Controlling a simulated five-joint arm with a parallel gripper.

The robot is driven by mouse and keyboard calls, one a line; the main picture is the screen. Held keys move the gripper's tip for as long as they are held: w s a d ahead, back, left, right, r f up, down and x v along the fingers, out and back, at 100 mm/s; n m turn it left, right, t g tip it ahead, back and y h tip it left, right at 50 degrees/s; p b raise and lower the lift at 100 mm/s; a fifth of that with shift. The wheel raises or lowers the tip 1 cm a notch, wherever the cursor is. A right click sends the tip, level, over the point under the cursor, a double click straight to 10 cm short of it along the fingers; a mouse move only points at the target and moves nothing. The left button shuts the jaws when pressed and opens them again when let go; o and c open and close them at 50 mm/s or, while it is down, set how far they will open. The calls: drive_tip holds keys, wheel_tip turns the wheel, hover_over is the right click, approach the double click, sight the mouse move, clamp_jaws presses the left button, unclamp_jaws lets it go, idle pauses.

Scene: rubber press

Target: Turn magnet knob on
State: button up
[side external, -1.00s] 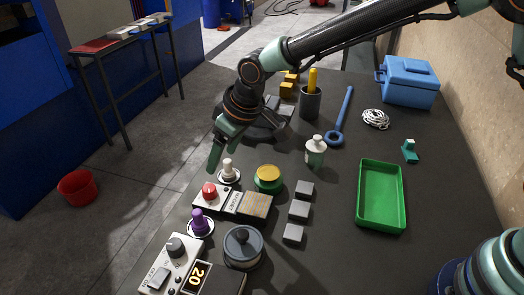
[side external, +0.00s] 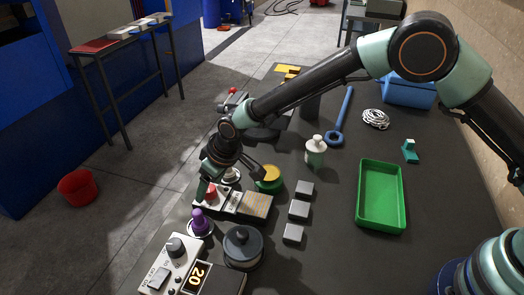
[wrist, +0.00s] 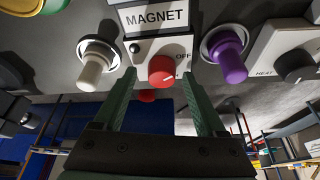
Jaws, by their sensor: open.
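The red magnet knob (side external: 211,190) sits on a light control box with a MAGNET label. In the wrist view the red knob (wrist: 162,69) shows a small pointer mark, with OFF printed to its upper right. My gripper (side external: 226,178) is low over the box, pointing down, with its fingers open. In the wrist view my gripper (wrist: 158,76) has one green finger on each side of the knob, with gaps between; nothing is held. I cannot tell whether the fingertips reach down around the knob. My gripper partly hides the box in the side view.
A white knob (wrist: 96,66) and a purple knob (wrist: 228,55) stand close on either side. A yellow-topped green button (side external: 268,177), a dark round pot (side external: 243,246) and a heater box (side external: 172,266) are nearby. Grey blocks (side external: 299,209) and a green tray (side external: 381,203) lie to the right.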

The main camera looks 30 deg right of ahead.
clamp_jaws()
drive_tip(key=shift+m, duration=1.4)
drive_tip(key=shift+f, duration=0.1)
unclamp_jaws()
drive_tip(key=v, duration=1.2)
drive_tip(key=shift+a, duration=0.1)
